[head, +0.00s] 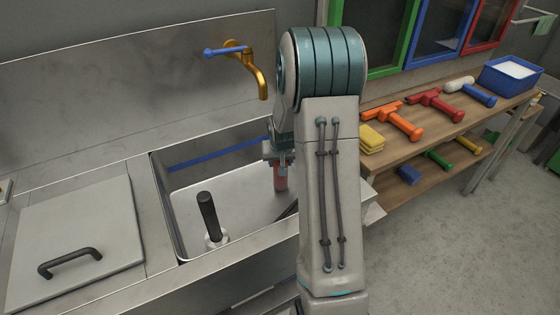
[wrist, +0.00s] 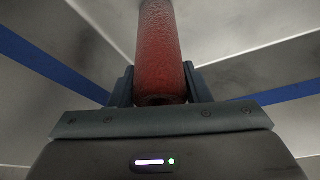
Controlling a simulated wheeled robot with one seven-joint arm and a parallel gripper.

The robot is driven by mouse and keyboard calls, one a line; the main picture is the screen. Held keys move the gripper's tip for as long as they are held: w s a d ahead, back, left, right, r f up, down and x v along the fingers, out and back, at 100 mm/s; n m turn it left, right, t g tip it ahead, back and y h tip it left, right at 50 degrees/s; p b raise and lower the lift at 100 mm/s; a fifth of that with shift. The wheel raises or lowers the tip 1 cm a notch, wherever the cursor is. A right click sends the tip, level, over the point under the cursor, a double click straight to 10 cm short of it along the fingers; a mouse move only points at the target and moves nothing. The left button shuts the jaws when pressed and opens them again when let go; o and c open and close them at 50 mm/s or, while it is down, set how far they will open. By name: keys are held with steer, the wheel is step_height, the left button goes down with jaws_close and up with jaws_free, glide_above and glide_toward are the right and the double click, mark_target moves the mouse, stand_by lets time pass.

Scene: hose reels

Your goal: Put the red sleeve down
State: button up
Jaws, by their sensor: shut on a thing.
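The red sleeve (wrist: 161,50) is a dull red cylinder held between the two fingers of my gripper (wrist: 161,85) in the wrist view. In the head view the sleeve (head: 281,178) hangs upright below my gripper (head: 280,160), over the right part of the metal sink basin (head: 185,244). My arm hides part of the basin. I cannot tell whether the sleeve's lower end touches the basin floor.
A black-handled plunger-like tool (head: 208,215) stands in the basin. A brass tap (head: 256,75) with a blue lever is on the back wall. A lidded panel (head: 75,245) lies left. A wooden shelf (head: 395,170) with coloured tools and a blue bin (head: 510,76) stands right.

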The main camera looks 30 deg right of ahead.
steer(key=o, duration=1)
steer(key=shift+f, duration=0.1)
steer(key=p+v, duration=0.1)
steer(key=v, duration=1.2)
steer(key=s+a+r+n, duration=0.1)
steer(key=s+a+r, duration=0.1)
steer(key=s+a, duration=0.3)
steer(key=s+a+r+n+g+y, duration=0.1)
steer(key=s+a, duration=0.4)
steer(key=s, duration=0.4)
steer(key=s+a+r+n+g, duration=0.1)
steer(key=s+a+r+n, duration=0.1)
steer(key=s+a, duration=0.3)
steer(key=shift+s+r+y, duration=0.15)
steer(key=shift+s+y, duration=0.05)
steer(key=shift+s, duration=0.45)
steer(key=shift+s+r+y, duration=0.2)
steer(key=shift+s, duration=0.45)
